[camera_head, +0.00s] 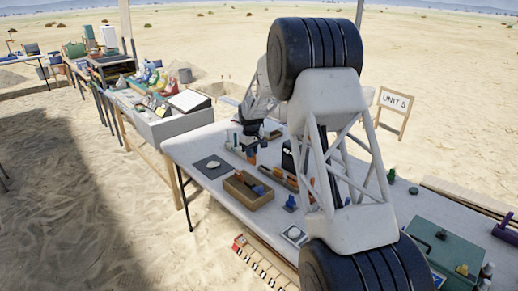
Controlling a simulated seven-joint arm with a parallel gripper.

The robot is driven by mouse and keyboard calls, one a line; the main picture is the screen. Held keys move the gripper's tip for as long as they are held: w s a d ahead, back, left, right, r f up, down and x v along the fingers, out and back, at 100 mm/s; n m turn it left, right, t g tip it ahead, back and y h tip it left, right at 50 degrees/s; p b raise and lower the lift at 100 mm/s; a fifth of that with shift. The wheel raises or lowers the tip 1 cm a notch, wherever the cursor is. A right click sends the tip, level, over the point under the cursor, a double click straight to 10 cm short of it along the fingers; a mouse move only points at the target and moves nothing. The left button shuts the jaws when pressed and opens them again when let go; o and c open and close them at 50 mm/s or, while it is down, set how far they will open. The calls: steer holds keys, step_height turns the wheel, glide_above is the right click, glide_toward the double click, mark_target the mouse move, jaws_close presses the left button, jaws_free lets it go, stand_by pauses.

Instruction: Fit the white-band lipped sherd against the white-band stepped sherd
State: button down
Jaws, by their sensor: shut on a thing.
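My gripper (249,143) is small and dark in this view, low over the far left part of the long table (205,140). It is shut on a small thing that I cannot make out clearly. Small teal, white and orange-brown items crowd close around and below it. I cannot pick out the white-band lipped sherd or the white-band stepped sherd for certain, nor tell whether any pieces touch. My own arm hides part of the table's middle.
A dark square mat (201,172) with a pale piece lies left of a wooden tray (237,193) holding orange and blue pieces. A small blue item (290,203) and a pale square item (294,235) sit nearer. A green case (437,250) stands at right.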

steer(key=s, duration=0.1)
steer(key=s+a, duration=0.1)
steer(key=s, duration=0.1)
steer(key=s+a, duration=0.1)
steer(key=s, duration=0.1)
steer(key=shift+s+a+r, duration=0.1)
steer(key=shift+a+r, duration=0.05)
steer(key=shift+r, duration=0.25)
steer(key=shift+f, duration=2.9)
steer(key=shift+f, duration=2.3)
stand_by(0.9)
steer(key=c, duration=1.1)
jaws_free()
steer(key=shift+r, duration=0.1)
